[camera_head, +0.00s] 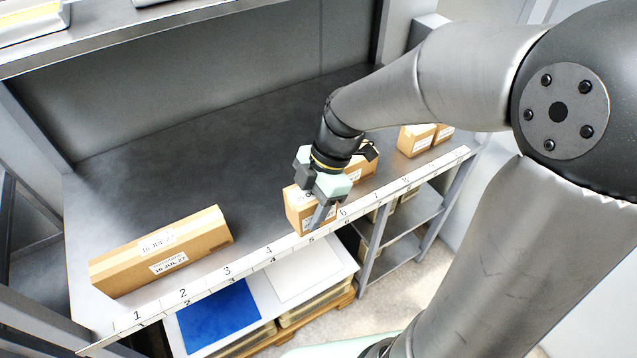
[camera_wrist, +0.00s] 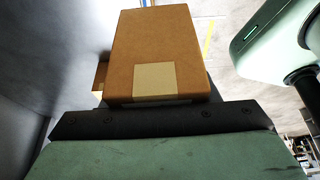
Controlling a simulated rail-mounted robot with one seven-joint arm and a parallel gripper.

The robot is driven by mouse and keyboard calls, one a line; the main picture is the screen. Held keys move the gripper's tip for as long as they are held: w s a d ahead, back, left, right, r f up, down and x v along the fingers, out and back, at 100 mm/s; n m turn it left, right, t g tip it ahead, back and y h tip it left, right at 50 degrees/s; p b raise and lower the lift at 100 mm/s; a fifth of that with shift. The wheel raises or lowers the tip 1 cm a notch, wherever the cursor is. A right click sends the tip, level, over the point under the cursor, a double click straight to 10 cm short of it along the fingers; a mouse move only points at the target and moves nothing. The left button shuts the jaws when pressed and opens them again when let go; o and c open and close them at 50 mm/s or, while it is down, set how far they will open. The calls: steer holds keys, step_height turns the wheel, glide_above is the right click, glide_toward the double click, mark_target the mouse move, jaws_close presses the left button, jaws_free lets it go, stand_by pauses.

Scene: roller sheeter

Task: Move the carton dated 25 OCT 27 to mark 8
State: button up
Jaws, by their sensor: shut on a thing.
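My gripper (camera_head: 322,200) is shut on a small brown carton (camera_head: 298,212) at the front of the shelf, near marks 5 and 6. The carton's white labels are partly covered by the gripper, and I cannot read its full date. In the wrist view the held carton (camera_wrist: 158,50) fills the upper middle, with a pale label patch on its face. The numbered strip (camera_head: 250,262) runs along the shelf's front edge; mark 8 lies on its right part, where the digits are small and blurred. No label reading 25 OCT 27 is legible.
A long carton labelled 16 JUL 27 (camera_head: 160,250) lies at the left, behind marks 1 to 3. Another carton (camera_head: 362,168) sits just right of my gripper, partly hidden. Two small cartons (camera_head: 416,140) stand farther right. The shelf surface (camera_head: 200,160) behind is clear.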

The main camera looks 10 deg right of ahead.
steer(key=w+d+r+b, duration=0.1)
steer(key=w+d+r, duration=0.1)
steer(key=w+d, duration=0.45)
steer(key=w+d+r, duration=0.1)
steer(key=w+d, duration=0.3)
steer(key=w, duration=0.6)
steer(key=w+d+f, duration=0.3)
steer(key=w+d, duration=0.1)
steer(key=d, duration=0.3)
steer(key=w+d+f, duration=0.3)
steer(key=w+d, duration=0.2)
steer(key=d, duration=0.2)
steer(key=f, duration=0.5)
steer(key=shift+s+d, duration=0.2)
steer(key=shift+d, duration=0.2)
steer(key=shift+f+p, duration=0.65)
steer(key=shift+f, duration=1.7)
steer(key=shift+f, duration=0.2)
steer(key=o, duration=1.1)
steer(key=shift+c, duration=0.2)
